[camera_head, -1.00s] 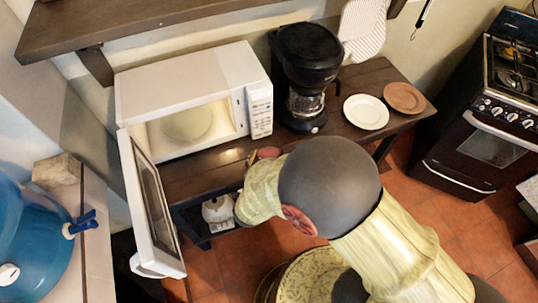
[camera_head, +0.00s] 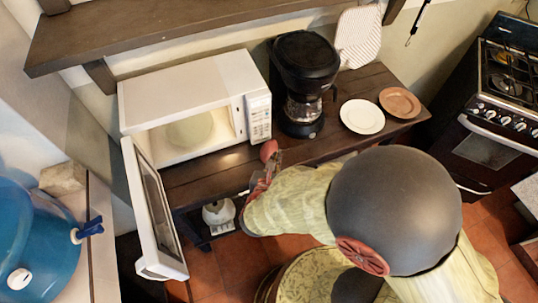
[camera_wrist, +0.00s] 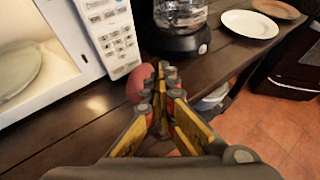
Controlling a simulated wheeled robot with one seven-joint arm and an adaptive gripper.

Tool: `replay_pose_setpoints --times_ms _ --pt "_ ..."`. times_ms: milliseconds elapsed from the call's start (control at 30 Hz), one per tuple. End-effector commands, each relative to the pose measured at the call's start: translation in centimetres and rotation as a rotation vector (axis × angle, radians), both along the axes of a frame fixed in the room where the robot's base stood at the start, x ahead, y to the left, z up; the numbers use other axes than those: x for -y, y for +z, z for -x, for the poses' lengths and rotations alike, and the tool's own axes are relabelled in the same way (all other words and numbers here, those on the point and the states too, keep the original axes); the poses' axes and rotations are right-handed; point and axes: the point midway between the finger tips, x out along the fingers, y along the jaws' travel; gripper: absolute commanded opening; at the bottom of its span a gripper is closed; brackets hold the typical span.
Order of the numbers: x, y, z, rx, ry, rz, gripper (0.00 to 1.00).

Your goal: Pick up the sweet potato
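The sweet potato (camera_head: 268,150) is a small reddish-brown oval near the front edge of the dark wooden table (camera_head: 215,176), right of the microwave's front corner. My gripper (camera_head: 270,168) reaches in from the right, its tip just in front of the sweet potato. In the wrist view my gripper (camera_wrist: 165,72) has its two fingertips together with no clear gap. There the sweet potato (camera_wrist: 145,80) shows to the left of and beyond the fingers, partly hidden by them. I cannot tell whether the fingers touch it; nothing shows between them.
A white microwave (camera_head: 190,85) stands open, its door (camera_head: 155,215) swung toward the front left. A black coffee maker (camera_head: 302,62) stands behind the sweet potato. A white plate (camera_head: 362,116) and a brown plate (camera_head: 400,102) lie to the right. A shelf (camera_head: 150,30) hangs above.

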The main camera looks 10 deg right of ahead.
Motion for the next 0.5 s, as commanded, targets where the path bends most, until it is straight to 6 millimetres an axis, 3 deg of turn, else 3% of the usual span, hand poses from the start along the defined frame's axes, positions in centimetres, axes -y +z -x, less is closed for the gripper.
replay_pose_setpoints --times_ms 33,200,500 --pt "0.5 1.6 0.9 0.001 0.001 -0.001 0.00" --pt "2.6 2.9 4.4 0.000 0.002 0.000 0.00" --pt "4.6 4.4 7.8 -0.002 0.002 0.001 0.00"
